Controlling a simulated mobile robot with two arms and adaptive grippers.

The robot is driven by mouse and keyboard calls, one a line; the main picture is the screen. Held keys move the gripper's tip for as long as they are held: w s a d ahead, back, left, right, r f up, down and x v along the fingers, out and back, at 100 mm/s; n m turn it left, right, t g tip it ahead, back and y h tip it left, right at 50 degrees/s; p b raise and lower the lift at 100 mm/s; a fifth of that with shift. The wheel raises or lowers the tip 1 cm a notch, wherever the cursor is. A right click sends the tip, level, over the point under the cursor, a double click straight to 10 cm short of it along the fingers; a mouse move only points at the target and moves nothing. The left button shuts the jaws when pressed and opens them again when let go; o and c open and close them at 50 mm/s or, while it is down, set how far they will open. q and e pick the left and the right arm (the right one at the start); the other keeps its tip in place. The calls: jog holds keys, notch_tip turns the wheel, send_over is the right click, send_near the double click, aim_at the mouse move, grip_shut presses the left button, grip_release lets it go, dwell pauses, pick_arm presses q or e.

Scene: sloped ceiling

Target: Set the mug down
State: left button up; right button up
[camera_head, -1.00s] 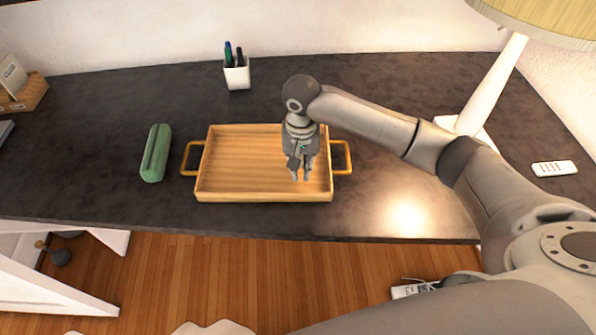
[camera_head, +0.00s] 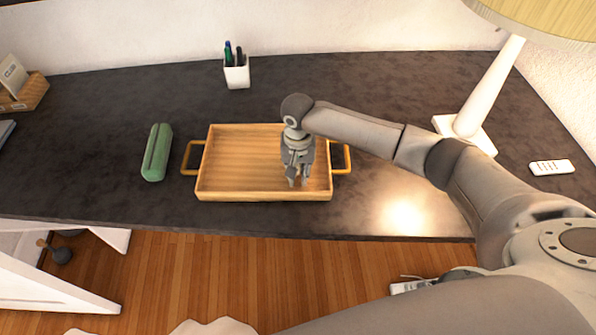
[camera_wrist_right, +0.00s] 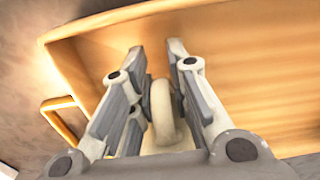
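My right gripper (camera_head: 298,183) points down over the right part of the wooden tray (camera_head: 222,195), its fingertips a little apart. The right wrist view shows its two fingers (camera_wrist_right: 157,52) nearly parallel above the tray's wooden floor and rim (camera_wrist_right: 60,50). A pale rounded piece (camera_wrist_right: 163,112) lies between the fingers, close to the palm. I cannot tell whether it is part of a mug or whether the fingers press on it. No whole mug is recognizable in either view. My left gripper is not in view.
A green case (camera_head: 157,153) lies left of the tray. A white pen holder (camera_head: 237,76) stands behind it. A lamp (camera_head: 487,92) and a white remote (camera_head: 552,167) are at the right. The dark desktop (camera_head: 100,130) has free room around the tray.

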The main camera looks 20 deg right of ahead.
jog(key=shift+o, duration=1.2)
notch_tip(320, 180, up, 12)
jog(key=shift+r+b, duration=0.15)
jog(key=shift+b, duration=0.6)
